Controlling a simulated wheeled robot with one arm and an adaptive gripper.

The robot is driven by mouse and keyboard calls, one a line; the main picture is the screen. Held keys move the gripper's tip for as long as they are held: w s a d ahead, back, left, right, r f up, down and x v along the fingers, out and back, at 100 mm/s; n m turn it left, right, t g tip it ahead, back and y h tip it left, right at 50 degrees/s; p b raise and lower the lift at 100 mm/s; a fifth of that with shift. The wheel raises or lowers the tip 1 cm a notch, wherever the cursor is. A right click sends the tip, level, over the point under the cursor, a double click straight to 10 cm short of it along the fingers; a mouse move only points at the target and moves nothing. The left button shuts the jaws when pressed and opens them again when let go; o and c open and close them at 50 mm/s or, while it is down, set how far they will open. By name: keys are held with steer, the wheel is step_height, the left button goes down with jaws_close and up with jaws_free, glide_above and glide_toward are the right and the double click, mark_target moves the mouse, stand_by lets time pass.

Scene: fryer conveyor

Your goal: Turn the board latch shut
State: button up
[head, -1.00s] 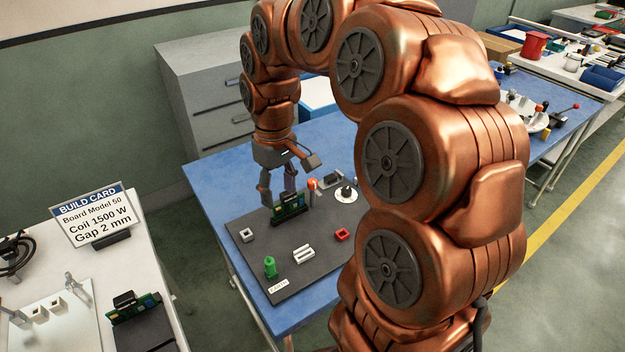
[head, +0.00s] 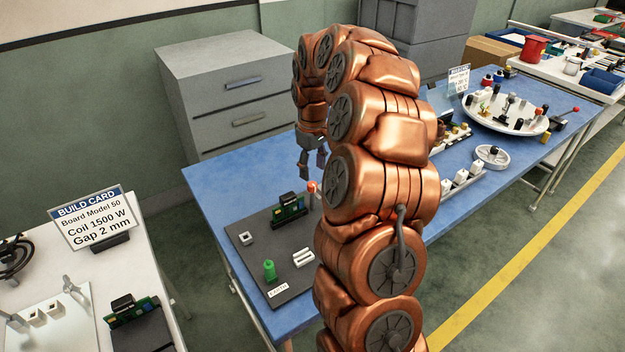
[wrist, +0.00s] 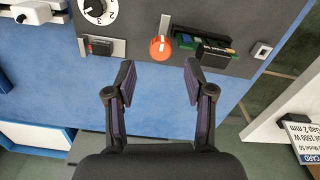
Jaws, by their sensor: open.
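The green circuit board (head: 290,208) stands upright in a dark holder on the grey fixture plate (head: 262,232); it also shows in the wrist view (wrist: 208,44). Beside it is an orange-red knob (head: 312,187), which looks like the board latch. In the wrist view the knob (wrist: 160,48) has a pale mark on its face and a grey stem above it. My gripper (head: 312,166) is open and empty, behind the plate's back edge. In the wrist view its fingertips (wrist: 159,78) are apart, with blue tabletop between them and the knob just beyond. Nothing is between the fingers.
A white numbered dial (wrist: 95,10) and a small dark block (wrist: 100,46) sit near the knob. A green peg (head: 269,270) and white blocks (head: 303,257) stand on the plate. My arm hides the plate's right side in the head view. A grey drawer cabinet (head: 232,100) stands behind.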

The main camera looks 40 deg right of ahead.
mark_target(312, 184)
steer(key=shift+f+p, duration=0.6)
steer(key=shift+f, duration=2.05)
steer(key=shift+c, duration=0.2)
jaws_close()
